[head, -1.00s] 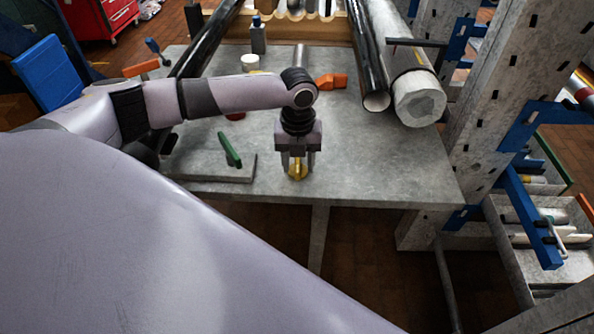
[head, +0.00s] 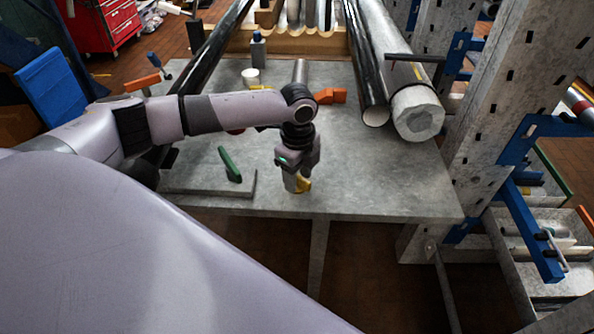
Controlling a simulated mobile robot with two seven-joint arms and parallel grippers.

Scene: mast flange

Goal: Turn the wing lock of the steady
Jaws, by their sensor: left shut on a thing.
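The yellow wing lock (head: 305,184) is near the front edge of the grey table (head: 390,185), low between my left gripper's fingers. My left gripper (head: 298,186) points down and is shut on it, turned at an angle about its upright axis. The fingers hide part of the wing lock. I cannot make out the body of the steady beneath it. My right gripper is not in view.
A grey plate with a green handle (head: 230,165) lies left of the gripper. An orange part (head: 331,96) is behind it. A black tube and a thick grey roll (head: 417,112) lie back right. A perforated grey post (head: 500,120) stands at right.

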